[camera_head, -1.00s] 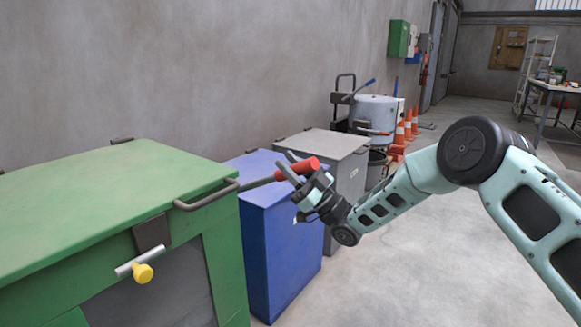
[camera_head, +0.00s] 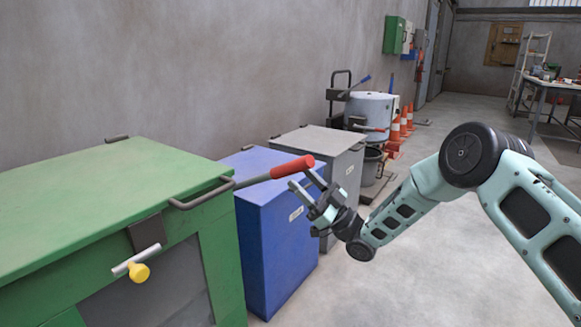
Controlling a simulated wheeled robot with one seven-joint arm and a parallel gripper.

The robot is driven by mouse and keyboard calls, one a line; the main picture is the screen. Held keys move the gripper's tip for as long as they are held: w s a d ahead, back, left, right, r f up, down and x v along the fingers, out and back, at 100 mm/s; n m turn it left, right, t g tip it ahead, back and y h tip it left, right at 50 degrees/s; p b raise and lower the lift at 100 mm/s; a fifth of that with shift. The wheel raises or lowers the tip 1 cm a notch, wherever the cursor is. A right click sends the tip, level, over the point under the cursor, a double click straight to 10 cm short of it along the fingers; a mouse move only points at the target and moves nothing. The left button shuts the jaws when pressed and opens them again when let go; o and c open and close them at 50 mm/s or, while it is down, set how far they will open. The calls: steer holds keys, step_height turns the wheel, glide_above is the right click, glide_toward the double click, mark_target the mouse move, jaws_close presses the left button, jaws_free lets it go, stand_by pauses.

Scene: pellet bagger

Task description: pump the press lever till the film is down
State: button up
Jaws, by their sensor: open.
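The green press box (camera_head: 90,205) stands at the left front. A lever with a dark rod and a red grip (camera_head: 291,167) sticks out to the right from beside its dark bar handle (camera_head: 200,194), tilted slightly up. I cannot see where the rod joins or any film. My gripper (camera_head: 305,183) is open and empty, just below and to the right of the red grip's end. Its fingers point up and left towards the grip; whether one still touches it I cannot tell. A yellow knob (camera_head: 139,272) on a short pale bar sits on the green box's front.
A blue box (camera_head: 277,235) and a grey box (camera_head: 316,138) stand close beyond the green one. Farther back are a grey drum (camera_head: 370,107), a bucket (camera_head: 371,165) and orange cones (camera_head: 394,132). The floor to the right is clear up to a table (camera_head: 557,86).

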mark_target(298, 164)
steer(key=v, duration=1.1)
steer(key=shift+r, duration=0.1)
steer(key=s+d+r+m+h+p, duration=0.15)
steer(key=s+r+h+p, duration=0.35)
steer(key=p, duration=0.6)
steer(key=d+r+m+h+p, duration=0.1)
steer(key=d+r+h+p, duration=0.25)
steer(key=r+p, duration=0.5)
steer(key=shift+g, duration=0.4)
steer(key=p+x, duration=0.1)
steer(key=x, duration=0.4)
steer(key=f+p+x, duration=0.1)
steer(key=x, duration=0.5)
steer(key=f+p+x, duration=0.1)
steer(key=x, duration=0.4)
steer(key=shift+w+a+f+p, duration=0.1)
steer(key=shift+a+p, duration=0.15)
steer(key=shift+p, duration=0.05)
